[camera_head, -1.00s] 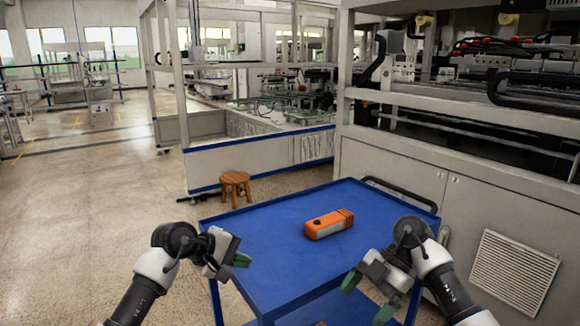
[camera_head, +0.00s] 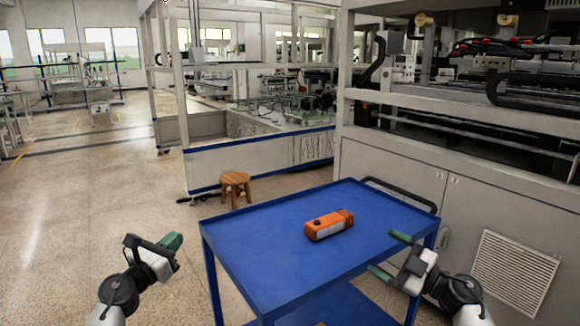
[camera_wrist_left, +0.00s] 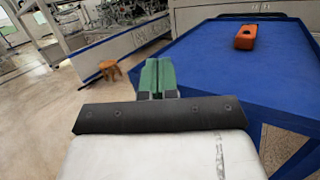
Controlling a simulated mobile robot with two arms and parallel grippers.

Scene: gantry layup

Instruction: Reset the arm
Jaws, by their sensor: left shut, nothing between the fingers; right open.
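My left gripper (camera_head: 172,243) is to the left of the blue cart, clear of its edge. In the left wrist view its green fingers (camera_wrist_left: 157,78) are together with nothing between them. My right gripper (camera_head: 385,254) is by the cart's front right side, its green fingers spread apart and empty. An orange and grey box-shaped tool (camera_head: 329,225) lies on the cart's top, apart from both grippers. It also shows in the left wrist view (camera_wrist_left: 246,37).
The blue cart (camera_head: 270,250) has a raised rim, a lower shelf and a dark handle (camera_head: 402,194). A wooden stool (camera_head: 235,186) stands behind it. A large machine cabinet (camera_head: 390,170) is close behind at right. The floor at left is open.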

